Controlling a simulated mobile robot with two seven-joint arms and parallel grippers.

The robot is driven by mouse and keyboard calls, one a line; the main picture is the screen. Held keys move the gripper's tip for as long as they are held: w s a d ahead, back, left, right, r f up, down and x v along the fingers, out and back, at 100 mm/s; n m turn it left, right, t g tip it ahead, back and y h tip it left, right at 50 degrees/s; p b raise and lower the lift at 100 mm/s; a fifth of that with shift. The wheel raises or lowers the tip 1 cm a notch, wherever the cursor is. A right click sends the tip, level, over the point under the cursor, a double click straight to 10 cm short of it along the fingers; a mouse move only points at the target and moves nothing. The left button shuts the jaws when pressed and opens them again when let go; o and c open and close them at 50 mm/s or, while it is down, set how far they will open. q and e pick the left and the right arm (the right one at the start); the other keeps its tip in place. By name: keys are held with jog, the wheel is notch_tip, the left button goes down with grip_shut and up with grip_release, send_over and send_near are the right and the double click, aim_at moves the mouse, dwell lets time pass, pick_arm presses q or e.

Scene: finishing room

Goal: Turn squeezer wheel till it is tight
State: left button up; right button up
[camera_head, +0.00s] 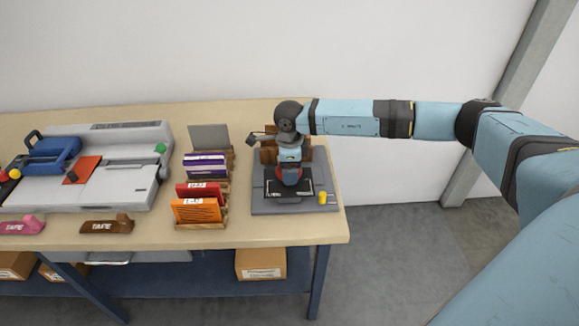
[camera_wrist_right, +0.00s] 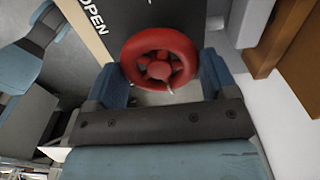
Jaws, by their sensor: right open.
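The squeezer stands at the right end of the table, with a grey base (camera_head: 268,208) and a dark plate with white markings. Its red wheel shows in the head view partly hidden under my right gripper (camera_head: 290,167). In the right wrist view the red wheel (camera_wrist_right: 158,42) has a round rim, spokes and a hub. My right gripper (camera_wrist_right: 160,78) is open, pointing down, with one blue finger on each side of the wheel. I cannot tell whether the fingers touch the rim. My left gripper is in neither view.
A small yellow object (camera_head: 322,198) sits on the base's right part. Wooden racks with orange, red and purple packets (camera_head: 196,211) stand to the left. A grey-white machine (camera_head: 125,180) and tape dispensers (camera_head: 107,226) are farther left. A wall rises behind the table (camera_head: 240,233).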

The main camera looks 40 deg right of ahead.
jog(key=o, duration=0.8)
jog(key=shift+o, duration=0.2)
notch_tip(320, 180, up, 14)
jog(key=b, duration=0.1)
